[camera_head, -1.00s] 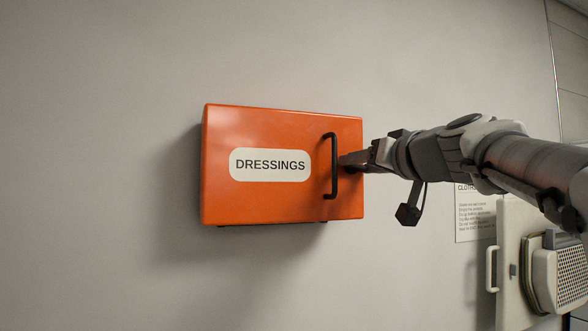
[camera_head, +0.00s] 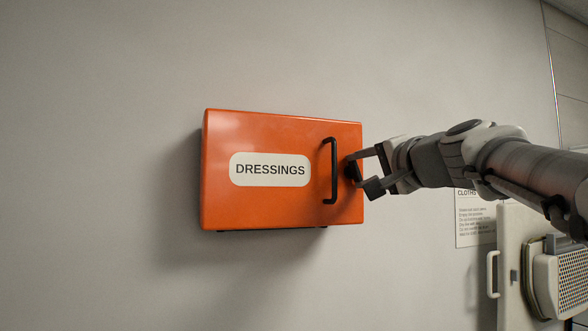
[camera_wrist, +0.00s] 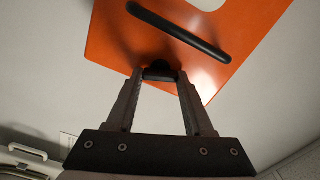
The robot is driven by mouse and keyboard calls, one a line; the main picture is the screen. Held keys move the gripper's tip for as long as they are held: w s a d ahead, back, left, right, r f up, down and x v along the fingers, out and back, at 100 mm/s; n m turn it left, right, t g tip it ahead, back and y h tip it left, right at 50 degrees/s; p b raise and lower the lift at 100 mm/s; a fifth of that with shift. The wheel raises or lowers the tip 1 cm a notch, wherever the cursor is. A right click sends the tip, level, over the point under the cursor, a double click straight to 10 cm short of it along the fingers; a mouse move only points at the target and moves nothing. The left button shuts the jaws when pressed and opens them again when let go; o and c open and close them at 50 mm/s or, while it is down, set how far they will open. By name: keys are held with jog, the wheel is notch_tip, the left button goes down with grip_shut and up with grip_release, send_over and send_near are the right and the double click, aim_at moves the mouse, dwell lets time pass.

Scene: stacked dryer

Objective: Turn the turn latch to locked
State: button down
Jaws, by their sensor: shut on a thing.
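An orange box marked DRESSINGS (camera_head: 220,205) is mounted on the wall, its front closed. A black bar handle (camera_head: 333,170) stands upright near its right edge; in the wrist view the handle (camera_wrist: 178,32) runs diagonally. A small dark turn latch (camera_wrist: 158,68) sits on the front between the handle and the right edge, mostly hidden by my fingers. My gripper (camera_head: 353,168) reaches in from the right, with its fingertips at the latch. In the wrist view my gripper (camera_wrist: 160,76) is shut on the latch, one finger on each side. The latch's exact angle is hard to tell.
A printed notice (camera_head: 472,218) hangs on the wall at the right, partly behind my arm. The wall left of the box is bare.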

jog(key=shift+m+p, duration=0.4)
jog(key=shift+m, duration=1.6)
jog(key=shift+c, duration=1.4)
grip_release()
jog(key=b+v, duration=0.1)
jog(key=v, duration=1.6)
jog(key=shift+s+b, duration=0.2)
jog(key=shift+b, duration=0.15)
jog(key=shift+d, duration=0.1)
